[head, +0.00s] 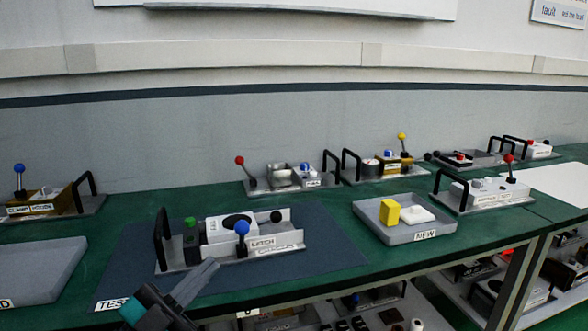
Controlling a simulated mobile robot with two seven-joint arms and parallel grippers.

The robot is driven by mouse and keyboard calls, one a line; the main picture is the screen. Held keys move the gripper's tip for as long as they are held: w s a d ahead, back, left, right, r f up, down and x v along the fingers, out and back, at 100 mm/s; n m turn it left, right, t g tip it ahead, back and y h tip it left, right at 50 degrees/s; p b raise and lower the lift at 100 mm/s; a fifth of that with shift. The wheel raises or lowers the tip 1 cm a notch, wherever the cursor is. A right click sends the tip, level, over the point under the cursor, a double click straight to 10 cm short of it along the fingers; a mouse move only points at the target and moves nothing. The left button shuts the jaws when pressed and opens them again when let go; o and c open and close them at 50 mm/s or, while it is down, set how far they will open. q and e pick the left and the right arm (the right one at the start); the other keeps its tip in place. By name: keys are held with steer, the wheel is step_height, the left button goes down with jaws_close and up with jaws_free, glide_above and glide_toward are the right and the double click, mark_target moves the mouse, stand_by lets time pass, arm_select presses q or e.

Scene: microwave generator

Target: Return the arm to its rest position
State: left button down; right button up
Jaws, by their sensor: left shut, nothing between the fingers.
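My left gripper (208,270) reaches in from the bottom left, over the front edge of the dark mat (320,262). Its grey fingers are shut with nothing between them. The fingertips point up and right toward the fixture labelled LATCH (285,249), and in the picture they lie just below its base plate. I cannot tell whether they touch it. The fixture carries a blue knob (241,228), a green knob and a black handle. My right gripper is not in view.
A grey tray (448,228) labelled NEW holds a yellow block (390,213) and a white block. A grey tray (45,268) lies at the left. Several fixtures with handles and upright levers line the back of the green bench (130,211). A loaded shelf is below.

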arm_select(q)
steer(key=s+a+f+n+y, duration=0.2)
steer(key=f+n+y, duration=0.4)
steer(key=f, duration=0.3)
steer(key=s+a+f+n+y, duration=0.2)
steer(key=f+n+y, duration=0.4)
steer(key=f, duration=0.3)
steer(key=s+f+n+g+y+p, duration=0.1)
steer(key=s+f+n+g+y, duration=0.2)
steer(key=s+f, duration=0.7)
step_height(320, 180, down, 3)
steer(key=g, duration=0.2)
steer(key=shift+s+r+g, duration=0.2)
steer(key=shift+s+g, duration=0.1)
